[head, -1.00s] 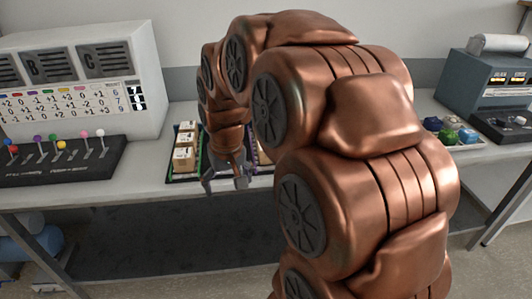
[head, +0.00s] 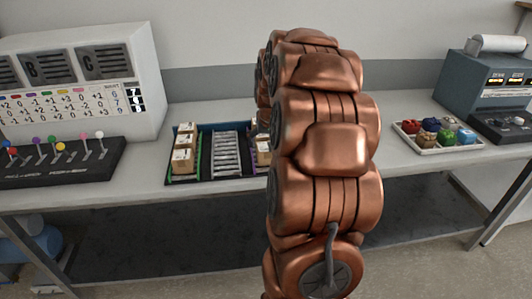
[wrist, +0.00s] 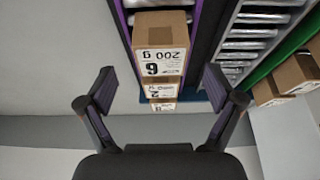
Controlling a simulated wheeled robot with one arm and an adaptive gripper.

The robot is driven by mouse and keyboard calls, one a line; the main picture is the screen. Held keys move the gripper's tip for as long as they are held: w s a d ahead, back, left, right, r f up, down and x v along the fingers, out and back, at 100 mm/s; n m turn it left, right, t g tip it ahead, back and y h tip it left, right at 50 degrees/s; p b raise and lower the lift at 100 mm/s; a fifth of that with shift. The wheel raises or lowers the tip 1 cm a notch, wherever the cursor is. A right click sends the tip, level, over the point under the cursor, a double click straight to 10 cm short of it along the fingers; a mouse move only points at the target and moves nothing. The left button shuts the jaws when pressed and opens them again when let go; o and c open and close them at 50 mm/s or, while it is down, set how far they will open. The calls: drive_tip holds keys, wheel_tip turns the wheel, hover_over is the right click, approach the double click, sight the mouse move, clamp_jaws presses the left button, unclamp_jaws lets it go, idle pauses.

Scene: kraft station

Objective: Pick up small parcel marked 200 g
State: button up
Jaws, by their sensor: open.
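In the wrist view, which is upside down, a cardboard parcel (wrist: 160,38) has a white label reading 200 g and 6. It sits in a purple-edged lane of the tray, at the end of a row of parcels. My gripper (wrist: 160,80) is open and empty, its fingers apart to either side of the row. The 200 g parcel is above the fingertips in that picture, apart from both fingers. In the head view, my arm hides my gripper and part of the purple-edged lane.
A lever panel (head: 60,163) stands left. A white tray of colourful objects (head: 437,150) and a grey machine (head: 485,85) stand right.

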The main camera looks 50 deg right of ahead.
sight(266, 147)
drive_tip(key=shift+p+x, duration=0.95)
drive_tip(key=shift+x, duration=1.5)
drive_tip(key=shift+w, duration=0.1)
drive_tip(key=shift+c, duration=0.3)
drive_tip(key=c, duration=1.3)
